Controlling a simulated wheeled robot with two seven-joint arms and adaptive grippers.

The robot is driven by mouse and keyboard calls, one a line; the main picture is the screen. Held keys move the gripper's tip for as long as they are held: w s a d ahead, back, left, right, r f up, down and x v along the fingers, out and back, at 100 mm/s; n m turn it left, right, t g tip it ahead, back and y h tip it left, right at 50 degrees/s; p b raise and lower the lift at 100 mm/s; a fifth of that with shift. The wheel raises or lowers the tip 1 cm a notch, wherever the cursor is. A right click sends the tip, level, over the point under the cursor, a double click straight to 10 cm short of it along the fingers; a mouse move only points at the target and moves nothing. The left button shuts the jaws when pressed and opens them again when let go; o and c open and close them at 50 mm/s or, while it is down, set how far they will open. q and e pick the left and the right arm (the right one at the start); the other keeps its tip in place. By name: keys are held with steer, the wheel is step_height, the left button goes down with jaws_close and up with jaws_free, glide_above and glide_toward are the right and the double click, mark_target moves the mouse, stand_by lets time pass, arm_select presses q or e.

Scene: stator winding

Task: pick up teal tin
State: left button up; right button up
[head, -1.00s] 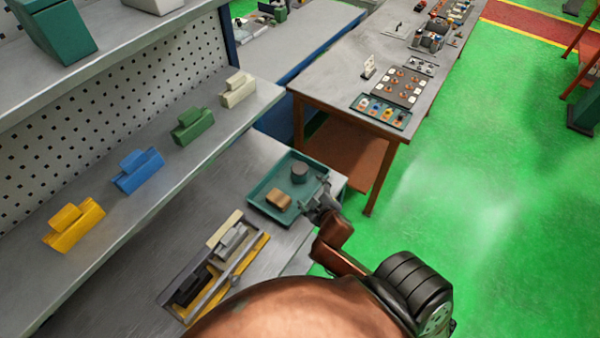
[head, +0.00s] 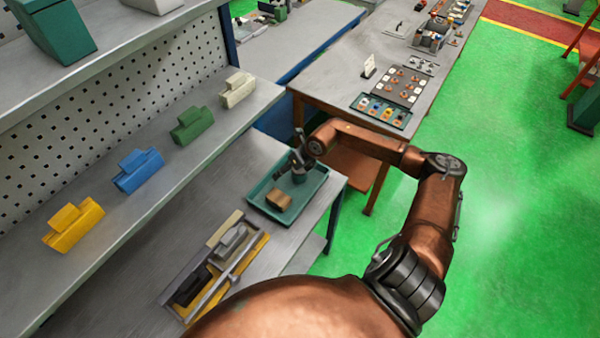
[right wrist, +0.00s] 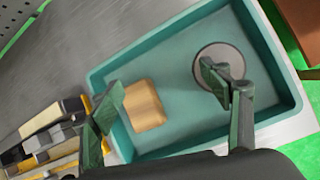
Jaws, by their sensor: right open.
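A round grey-teal tin (head: 299,176) stands in the back right part of a teal tray (head: 262,208) on the bench. In the right wrist view the tin (right wrist: 219,57) shows its round top with a brownish rim, partly covered by one finger. My right gripper (head: 298,160) is open above the tin; in the right wrist view its fingers (right wrist: 161,80) are spread, one over the tin and the other left of a wooden block (right wrist: 144,106). I cannot tell the gripper's height above the tin. My left gripper is not in view.
A tool holder (head: 215,262) with grey and yellow parts lies left of the tray. A shelf bears yellow (head: 73,224), blue (head: 138,170), green (head: 192,125) and white (head: 237,90) boxes. Another table (head: 340,85) with small parts stands beyond the bench.

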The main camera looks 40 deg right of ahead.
mark_target(303, 170)
steer(key=d, duration=0.2)
steer(key=d+h, duration=0.1)
steer(key=d, duration=0.1)
steer(key=d+g+h, duration=0.1)
steer(key=d, duration=0.2)
steer(key=shift+s+f, duration=0.1)
steer(key=shift+s, duration=0.3)
steer(key=x, duration=0.2)
steer(key=p+x, duration=0.1)
steer(key=x, duration=0.4)
steer(key=shift+s+f+p, duration=0.3)
steer(key=shift+f, duration=0.05)
steer(key=shift+c, duration=0.4)
steer(key=c, duration=1.4)
steer(key=shift+r, duration=0.1)
steer(key=shift+c, duration=0.6)
steer(key=shift+r, duration=0.1)
